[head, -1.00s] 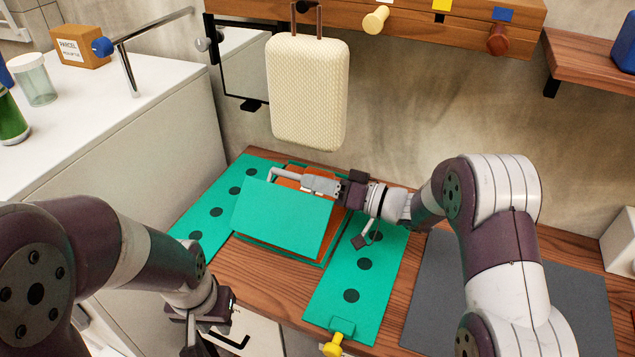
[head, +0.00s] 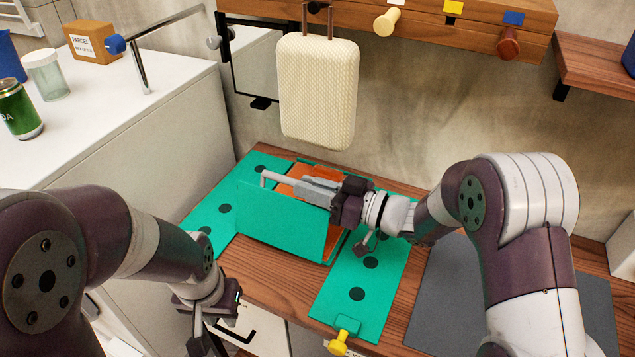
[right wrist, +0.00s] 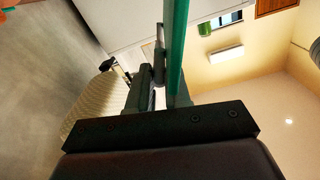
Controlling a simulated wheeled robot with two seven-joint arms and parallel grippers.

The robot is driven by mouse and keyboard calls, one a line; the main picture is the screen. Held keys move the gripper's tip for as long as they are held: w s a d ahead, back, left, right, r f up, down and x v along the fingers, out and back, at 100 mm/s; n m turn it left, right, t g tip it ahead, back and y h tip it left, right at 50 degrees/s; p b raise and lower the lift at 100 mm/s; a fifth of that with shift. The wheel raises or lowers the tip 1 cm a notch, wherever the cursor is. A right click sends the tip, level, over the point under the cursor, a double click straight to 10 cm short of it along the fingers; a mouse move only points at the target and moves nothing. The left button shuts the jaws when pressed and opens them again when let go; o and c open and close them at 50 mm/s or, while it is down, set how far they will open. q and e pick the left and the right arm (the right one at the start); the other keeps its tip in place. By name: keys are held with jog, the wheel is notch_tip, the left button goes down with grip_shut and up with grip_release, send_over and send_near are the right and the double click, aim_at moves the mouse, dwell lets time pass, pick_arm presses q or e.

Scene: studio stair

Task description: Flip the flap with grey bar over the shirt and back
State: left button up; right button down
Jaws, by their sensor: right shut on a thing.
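The teal flap (head: 282,222) stands tilted up from the middle of the teal folding board (head: 222,208), with its broad face towards the head camera. The grey bar (head: 265,178) shows just behind its upper edge. My right gripper (head: 312,187) is shut on the grey bar, above the orange shirt (head: 308,170). The flap hides much of the shirt. In the right wrist view the flap (right wrist: 176,45) is seen edge-on between the fingers (right wrist: 158,92). My left gripper (head: 208,305) is apart from the board, at the lower left. Its fingers are not clear.
A yellow knob (head: 340,341) sits at the board's near right end. A dark grey mat (head: 455,295) lies to the right on the wooden table (head: 265,278). A cream case (head: 318,92) hangs behind the board. A white counter (head: 125,105) is at left.

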jog(key=shift+s+a+r, duration=0.1)
jog(key=shift+s+a, duration=0.2)
jog(key=shift+s, duration=0.5)
jog(key=c, duration=1.1)
grip_release()
jog(key=v, duration=1.2)
jog(key=shift+d, duration=0.3)
jog(key=shift+s, duration=0.1)
